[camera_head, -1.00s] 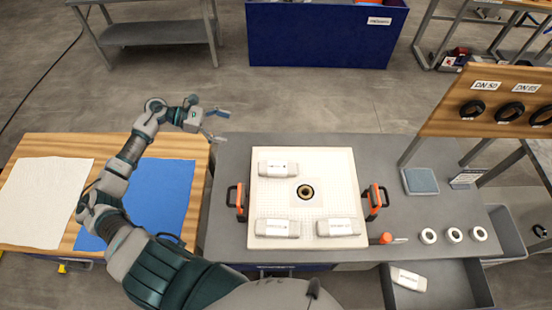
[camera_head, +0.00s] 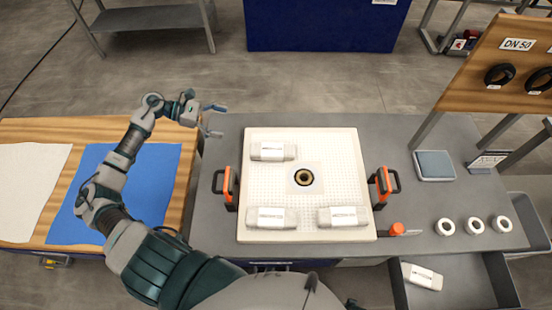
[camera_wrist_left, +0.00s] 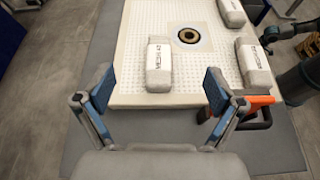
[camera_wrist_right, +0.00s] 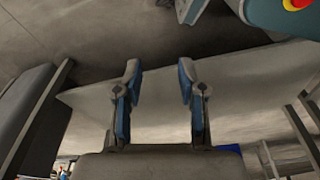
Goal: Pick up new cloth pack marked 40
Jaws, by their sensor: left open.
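Three white cloth packs lie on the white perforated plate (camera_head: 340,180): one at the back left (camera_head: 272,151), one at the front left (camera_head: 271,218), one at the front right (camera_head: 343,217). Their printed labels are too small to read surely. A similar white pack (camera_head: 422,276) lies in the grey drawer. My left gripper (camera_head: 211,120) is open and empty, beyond the plate's back-left corner. In the left wrist view, the back-left pack (camera_wrist_left: 166,65) lies ahead, between the lines of the open fingers. My right gripper (camera_wrist_right: 158,78) is open and empty.
The plate has orange-and-black handles (camera_head: 228,186) on both sides and a dark ring (camera_head: 304,177) in its middle. White rings (camera_head: 474,226) and an orange-ended tool (camera_head: 397,229) lie to the right. A blue cloth (camera_head: 150,185) lies on the wooden table at left.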

